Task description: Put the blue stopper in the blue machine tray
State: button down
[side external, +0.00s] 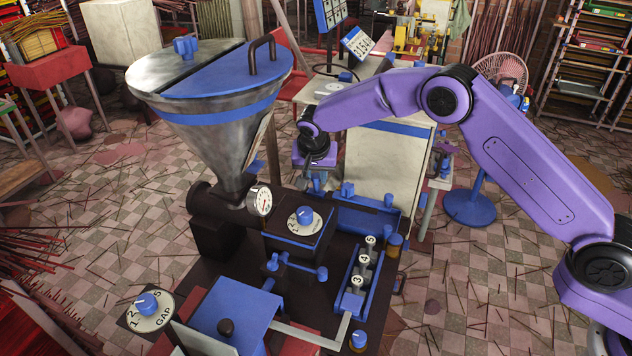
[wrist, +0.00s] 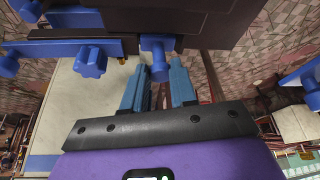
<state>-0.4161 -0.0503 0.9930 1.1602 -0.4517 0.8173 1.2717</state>
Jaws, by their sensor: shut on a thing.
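My gripper (side external: 317,184) hangs beside the dark machine bed, behind the hopper in the side view. In the wrist view its two blue fingers (wrist: 160,70) are shut on a blue stopper (wrist: 157,46), which has a round shank and a wider top. In the side view the stopper is too small to tell from the blue fingers. The blue machine tray (side external: 364,221) is a shallow tray at the back of the machine, right of and a little below my gripper. A blue star knob (side external: 388,202) shows at it.
A steel hopper (side external: 205,120) with a blue lid stands left of my gripper. A pressure gauge (side external: 260,200) and a dial box (side external: 301,222) are in front. A blue rack (side external: 351,300) holds numbered weights. A pale panel (side external: 385,165) stands behind the tray.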

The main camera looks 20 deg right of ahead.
notch_tip(320, 180, up, 12)
jog(key=s+a, duration=0.8)
jog(key=s, duration=0.6)
jog(key=s+a, duration=0.8)
jog(key=s, duration=0.6)
jog(key=w+d+r+n, duration=0.1)
jog(key=w+d, duration=0.2)
jog(key=d, duration=0.8)
jog(key=w+d+r, duration=0.1)
jog(key=w+d, duration=0.3)
jog(key=d, duration=0.6)
jog(key=w+d+r+n, duration=0.1)
jog(key=w+d, duration=0.2)
jog(key=d, duration=0.8)
jog(key=s+d, duration=0.1)
jog(key=d, duration=0.7)
notch_tip(320, 180, down, 8)
jog(key=s+n+y, duration=0.2)
jog(key=n, duration=0.2)
jog(key=shift+t, duration=0.4)
jog(key=shift+s, duration=0.15)
